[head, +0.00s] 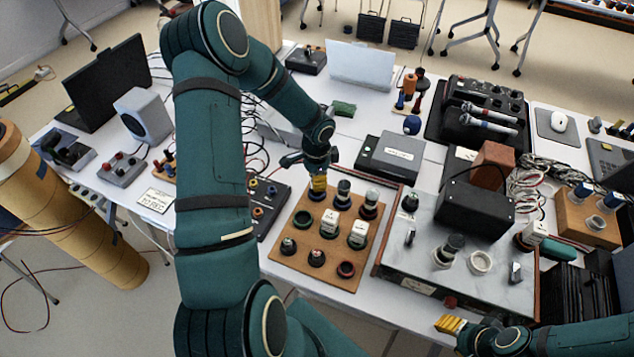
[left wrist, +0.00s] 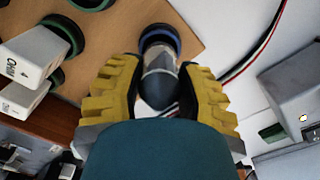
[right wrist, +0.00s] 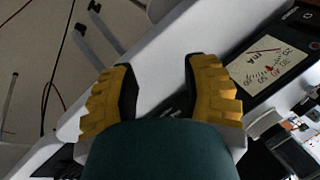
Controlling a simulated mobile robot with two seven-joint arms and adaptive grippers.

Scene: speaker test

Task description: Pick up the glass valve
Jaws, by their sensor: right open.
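The glass valve (left wrist: 160,66) shows between the fingers of my left gripper (left wrist: 160,85) in the left wrist view. It is a greyish, shiny tube with its far end at a blue ring on the wooden board (left wrist: 197,20). The pads lie against its sides. In the head view my left gripper (head: 318,185) points down at the back left corner of the board (head: 283,258) and mostly hides the valve. I cannot tell whether the valve is seated in the ring. My right gripper (head: 452,324) is open and empty near the table's front edge; it also shows in the right wrist view (right wrist: 160,75).
Several other valves and white labelled boxes (head: 330,222) stand in rings on the board, close to my left gripper. A marble-topped unit (head: 400,262) with a black transformer (head: 474,208) is to the right. A dark terminal panel (head: 266,200) and loose wires lie left of the board.

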